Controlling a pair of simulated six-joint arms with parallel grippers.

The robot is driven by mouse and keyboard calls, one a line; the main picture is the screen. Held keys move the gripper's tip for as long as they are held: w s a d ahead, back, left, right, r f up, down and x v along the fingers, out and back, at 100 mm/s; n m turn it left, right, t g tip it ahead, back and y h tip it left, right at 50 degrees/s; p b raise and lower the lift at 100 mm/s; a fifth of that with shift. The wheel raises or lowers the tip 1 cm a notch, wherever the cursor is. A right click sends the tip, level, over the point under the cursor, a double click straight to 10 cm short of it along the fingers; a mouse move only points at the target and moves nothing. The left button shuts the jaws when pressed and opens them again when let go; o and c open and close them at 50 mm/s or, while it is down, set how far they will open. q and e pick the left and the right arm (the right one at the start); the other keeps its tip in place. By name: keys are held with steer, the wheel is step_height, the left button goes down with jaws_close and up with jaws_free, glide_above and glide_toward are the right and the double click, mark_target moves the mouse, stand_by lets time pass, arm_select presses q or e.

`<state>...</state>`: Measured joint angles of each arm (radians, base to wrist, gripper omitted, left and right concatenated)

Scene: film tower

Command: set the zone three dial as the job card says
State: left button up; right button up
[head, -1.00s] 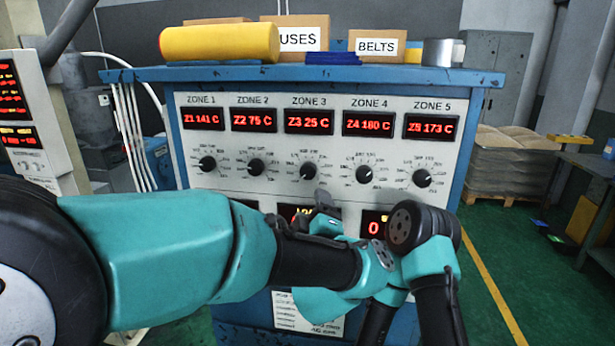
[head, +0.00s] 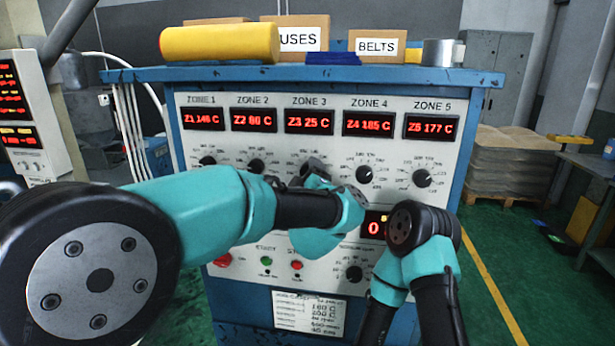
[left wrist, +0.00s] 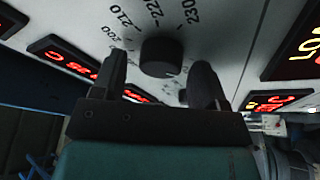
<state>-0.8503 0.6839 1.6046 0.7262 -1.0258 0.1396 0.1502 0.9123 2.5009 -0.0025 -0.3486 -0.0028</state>
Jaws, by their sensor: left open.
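The zone three dial, a round black knob (left wrist: 161,55), sits between the fingers of my left gripper (left wrist: 160,66) in the left wrist view. The fingers are open, one on each side of it, with a gap showing at the left; contact is not clear. In the head view my left gripper (head: 314,170) covers most of this dial. The zone three display (head: 309,121) reads 25 C. The job card (head: 309,312) is on the lower front, partly readable, with lines such as 160 C and 200 C. My right gripper does not show, only my right arm.
The zone four dial (head: 364,174) and zone five dial (head: 422,178) are close on the right. The zone two dial (head: 256,166) is on the left. Below are a red button (head: 222,259), a green button (head: 266,261) and another dial (head: 354,273). My right arm stands before the panel's lower right.

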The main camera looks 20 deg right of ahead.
arm_select(q)
steer(key=c, duration=0.9)
steer(key=shift+m, duration=0.6)
steer(key=m+h, duration=0.2)
steer(key=m, duration=0.3)
steer(key=m+h, duration=0.2)
steer(key=m, duration=0.3)
steer(key=m+g+h, duration=0.1)
steer(key=m+h, duration=0.2)
steer(key=m, duration=0.1)
steer(key=shift+a+m, duration=0.15)
steer(key=shift+m, duration=0.25)
steer(key=o, duration=0.9)
